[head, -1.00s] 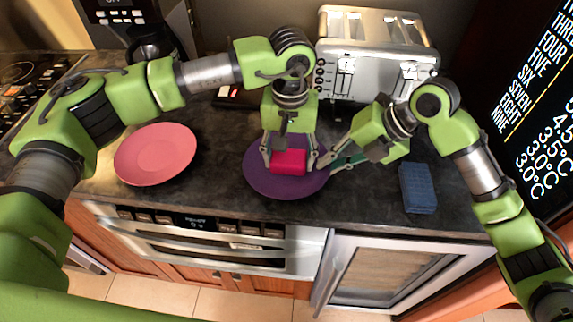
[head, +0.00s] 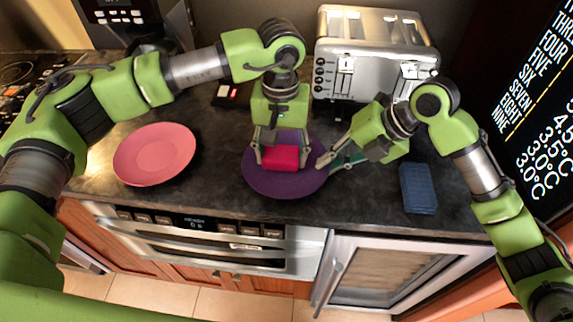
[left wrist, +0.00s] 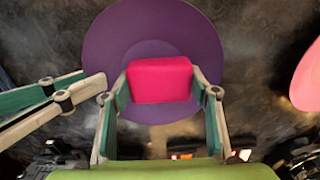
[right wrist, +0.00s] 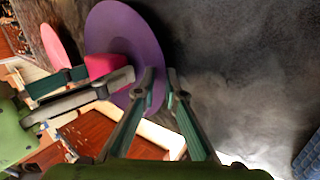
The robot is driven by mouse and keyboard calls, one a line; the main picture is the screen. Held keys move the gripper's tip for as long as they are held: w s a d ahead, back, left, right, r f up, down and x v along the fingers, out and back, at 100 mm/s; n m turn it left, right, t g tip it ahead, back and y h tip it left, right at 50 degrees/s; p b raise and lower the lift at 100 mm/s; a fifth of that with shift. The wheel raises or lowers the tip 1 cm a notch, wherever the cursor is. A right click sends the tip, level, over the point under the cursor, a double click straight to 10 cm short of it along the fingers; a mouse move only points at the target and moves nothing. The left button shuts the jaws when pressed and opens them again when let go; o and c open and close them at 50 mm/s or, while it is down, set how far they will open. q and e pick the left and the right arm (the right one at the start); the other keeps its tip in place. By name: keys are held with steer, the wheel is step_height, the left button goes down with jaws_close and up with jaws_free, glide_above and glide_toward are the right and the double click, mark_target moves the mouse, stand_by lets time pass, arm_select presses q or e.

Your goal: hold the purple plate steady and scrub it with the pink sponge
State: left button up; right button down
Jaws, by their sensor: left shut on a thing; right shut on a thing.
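The purple plate (head: 284,187) lies on the dark counter in the middle of the head view. The pink sponge (head: 281,158) is over the plate, held between the fingers of my left gripper (head: 280,155). In the left wrist view the sponge (left wrist: 160,80) sits over the plate (left wrist: 120,40), partly covering it; I cannot tell whether it touches. My right gripper (head: 330,164) is shut on the plate's right rim. In the right wrist view its fingertips (right wrist: 160,82) meet at the edge of the plate (right wrist: 120,30).
A pink plate (head: 154,154) lies to the left on the counter. A blue sponge (head: 418,187) lies at the right. A silver toaster (head: 374,60) stands behind my right arm. The oven (head: 200,245) is under the counter's front edge.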

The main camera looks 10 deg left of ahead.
arm_select(q)
steer(key=shift+d+r, duration=0.1)
steer(key=shift+r, duration=2.3)
arm_select(e)
steer(key=shift+s+d+f, duration=0.1)
steer(key=shift+f, duration=0.05)
arm_select(q)
steer(key=shift+a, duration=4.45)
arm_select(e)
steer(key=c, duration=2)
jaws_free()
steer(key=shift+d+r, duration=0.15)
steer(key=shift+r, duration=0.15)
steer(key=v, duration=1.1)
steer(key=shift+s+r, duration=0.1)
steer(key=shift+r, duration=0.05)
